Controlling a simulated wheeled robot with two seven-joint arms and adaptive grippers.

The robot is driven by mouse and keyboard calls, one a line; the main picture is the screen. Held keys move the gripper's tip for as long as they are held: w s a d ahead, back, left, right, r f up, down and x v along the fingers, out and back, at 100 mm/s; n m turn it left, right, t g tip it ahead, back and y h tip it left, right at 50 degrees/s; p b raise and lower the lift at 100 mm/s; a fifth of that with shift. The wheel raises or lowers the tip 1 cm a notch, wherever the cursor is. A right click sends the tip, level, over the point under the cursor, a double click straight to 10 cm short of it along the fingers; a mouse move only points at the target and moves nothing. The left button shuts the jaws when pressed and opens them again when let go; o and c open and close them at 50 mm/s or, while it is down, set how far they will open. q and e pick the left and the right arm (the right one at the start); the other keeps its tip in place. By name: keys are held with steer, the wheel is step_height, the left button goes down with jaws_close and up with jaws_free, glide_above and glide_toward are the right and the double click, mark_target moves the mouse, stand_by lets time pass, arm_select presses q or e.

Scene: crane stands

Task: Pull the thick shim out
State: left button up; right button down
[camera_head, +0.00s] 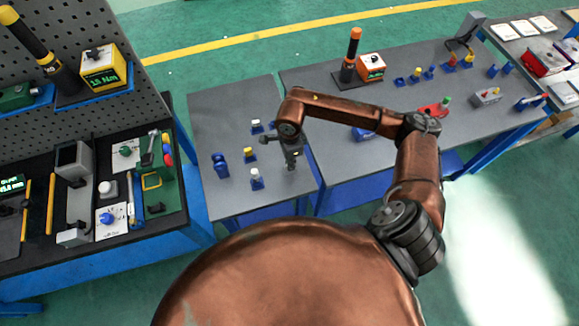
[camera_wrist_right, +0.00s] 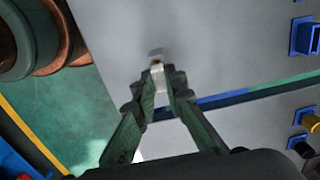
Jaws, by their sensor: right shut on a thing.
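My right gripper (camera_head: 292,162) is over the right part of the smaller grey table in the head view, to the right of the small blue stands. In the right wrist view its fingers (camera_wrist_right: 157,88) are shut on a small pale piece (camera_wrist_right: 158,75) with a brownish tip. I cannot tell for certain whether this piece is the thick shim. The piece is hidden behind the gripper in the head view. I cannot tell whether it touches the table. My left gripper is not in view.
A gap separates this table from the longer grey table (camera_head: 470,110), which holds an orange device (camera_head: 371,66) and more blue stands.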

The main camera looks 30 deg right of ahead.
steer(key=shift+r, duration=0.15)
steer(key=shift+r+p, duration=1.35)
steer(key=shift+r, duration=1.7)
